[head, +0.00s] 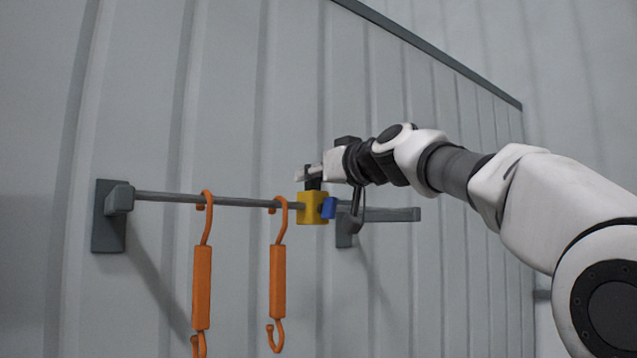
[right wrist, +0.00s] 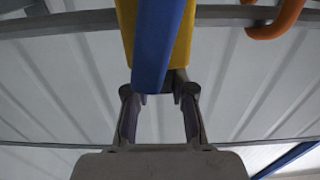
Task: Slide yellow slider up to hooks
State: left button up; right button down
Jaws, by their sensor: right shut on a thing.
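The yellow slider (head: 311,209) sits on the grey rail (head: 240,201), with a blue piece (head: 329,208) on its right side. The slider also shows at the top of the right wrist view (right wrist: 183,48), partly behind the blue piece (right wrist: 157,40). My right gripper (head: 314,181) is at the slider's top, shut on it; its two fingers show in the right wrist view (right wrist: 159,92). Two orange hooks hang from the rail left of the slider: the nearer one (head: 277,280) is a small gap away, the other (head: 202,285) is farther left. My left gripper is not in view.
A grey bracket (head: 108,216) holds the rail's left end on the ribbed wall (head: 150,80). Another grey bracket (head: 380,215) is at right, partly behind my right arm. The rail is bare between the two hooks.

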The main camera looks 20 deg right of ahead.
jog(key=shift+s+a+f, duration=0.1)
jog(key=shift+s+a, duration=0.15)
jog(key=shift+a, duration=0.45)
jog(key=shift+a+f, duration=0.1)
jog(key=shift+a, duration=0.15)
jog(key=shift+s+a, duration=0.15)
jog(key=shift+a, duration=0.05)
jog(key=c, duration=1)
grip_release()
jog(key=shift+o, duration=0.2)
jog(key=shift+d, duration=0.25)
